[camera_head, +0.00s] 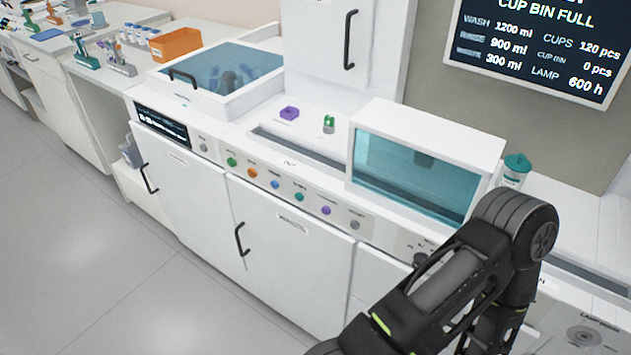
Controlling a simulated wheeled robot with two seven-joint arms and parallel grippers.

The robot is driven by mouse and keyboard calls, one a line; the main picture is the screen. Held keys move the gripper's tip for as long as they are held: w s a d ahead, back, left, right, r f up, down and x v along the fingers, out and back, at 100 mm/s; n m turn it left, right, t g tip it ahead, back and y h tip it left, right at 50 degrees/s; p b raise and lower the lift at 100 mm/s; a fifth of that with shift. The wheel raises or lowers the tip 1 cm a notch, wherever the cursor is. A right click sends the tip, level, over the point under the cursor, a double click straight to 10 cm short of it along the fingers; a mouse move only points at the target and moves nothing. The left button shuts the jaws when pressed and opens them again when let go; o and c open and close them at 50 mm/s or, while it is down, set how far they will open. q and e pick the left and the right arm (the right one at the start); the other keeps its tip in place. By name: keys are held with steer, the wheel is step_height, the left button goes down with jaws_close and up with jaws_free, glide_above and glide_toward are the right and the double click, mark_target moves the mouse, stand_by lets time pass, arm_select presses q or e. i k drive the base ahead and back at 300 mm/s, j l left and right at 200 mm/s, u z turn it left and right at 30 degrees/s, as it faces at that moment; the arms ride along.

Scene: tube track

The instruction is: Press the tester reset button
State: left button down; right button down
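A white tester machine fills the middle of the view. Its front panel has a row of round buttons: a grey button (203,148) beside a small dark display (162,122), then a green button (231,161), an orange button (252,172), a blue button (276,184), a teal button (299,197), a purple button (326,210) and another grey button (354,224). The labels are too small to read, so I cannot tell which is the reset button. A black arm of mine crosses the lower right; no gripper shows. My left arm is out of view.
A teal-windowed box (425,140) and a blue-lidded bay (222,75) stand on top. A purple holder (289,113) and a green piece (329,123) sit between them. Door handles (241,239) stick out. The grey floor (110,260) at left is clear.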

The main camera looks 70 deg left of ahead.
mark_target(354, 223)
steer(key=u, duration=2.7)
